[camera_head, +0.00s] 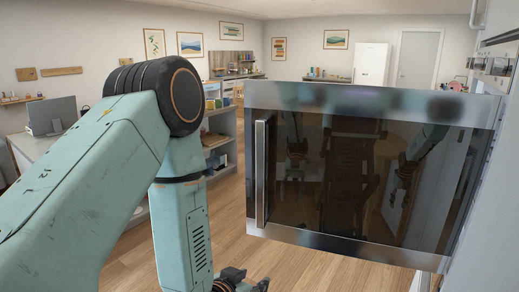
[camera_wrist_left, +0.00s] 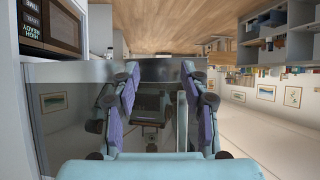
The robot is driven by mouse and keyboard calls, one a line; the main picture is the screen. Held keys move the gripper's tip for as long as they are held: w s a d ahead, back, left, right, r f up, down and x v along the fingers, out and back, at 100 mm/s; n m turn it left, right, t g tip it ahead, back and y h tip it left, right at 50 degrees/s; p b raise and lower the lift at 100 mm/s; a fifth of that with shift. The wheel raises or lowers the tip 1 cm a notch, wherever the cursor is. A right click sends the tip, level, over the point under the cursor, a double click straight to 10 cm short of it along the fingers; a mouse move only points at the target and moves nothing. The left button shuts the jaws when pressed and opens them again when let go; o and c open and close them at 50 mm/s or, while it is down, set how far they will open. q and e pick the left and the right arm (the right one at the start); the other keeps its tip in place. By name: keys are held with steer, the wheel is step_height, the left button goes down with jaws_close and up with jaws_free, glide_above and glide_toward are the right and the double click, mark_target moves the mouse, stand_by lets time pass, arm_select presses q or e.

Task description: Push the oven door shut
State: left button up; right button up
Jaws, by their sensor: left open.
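The oven door (camera_head: 345,98) stands open in the head view, a dark glass panel with a steel frame on the right half. Its vertical steel handle (camera_head: 261,172) is near its left edge. The door's right edge is by the tall unit. My left gripper (camera_head: 246,282) is low in the head view, below and left of the door, partly cut off. In the left wrist view my left gripper (camera_wrist_left: 160,78) is open, with the door's dark glass (camera_wrist_left: 62,115) behind the fingers. I cannot tell whether a finger touches the door. My right gripper is not seen.
A tall unit with control knobs (camera_head: 492,66) stands at the right edge. A desk with a monitor (camera_head: 52,115) is at the left, and shelves (camera_head: 219,140) stand behind my left arm. Wooden floor (camera_head: 300,265) lies open below the door.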

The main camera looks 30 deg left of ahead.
arm_select(q)
steer(key=w+a+r+t+y+p, duration=0.1)
steer(key=w+a+r+t+p, duration=0.1)
steer(key=r, duration=0.9)
steer(key=w+a+r+n+t+y+p, duration=0.1)
steer(key=w+a+r+t+p, duration=0.1)
steer(key=r, duration=0.9)
steer(key=w+t+p, duration=0.1)
steer(key=w+t, duration=0.1)
steer(key=w, duration=0.1)
steer(key=shift+a+y, duration=0.2)
steer(key=shift+y, duration=0.1)
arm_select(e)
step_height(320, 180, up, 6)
arm_select(q)
steer(key=shift+w+r, duration=0.1)
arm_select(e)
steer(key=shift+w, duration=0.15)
arm_select(q)
steer(key=shift+w, duration=0.2)
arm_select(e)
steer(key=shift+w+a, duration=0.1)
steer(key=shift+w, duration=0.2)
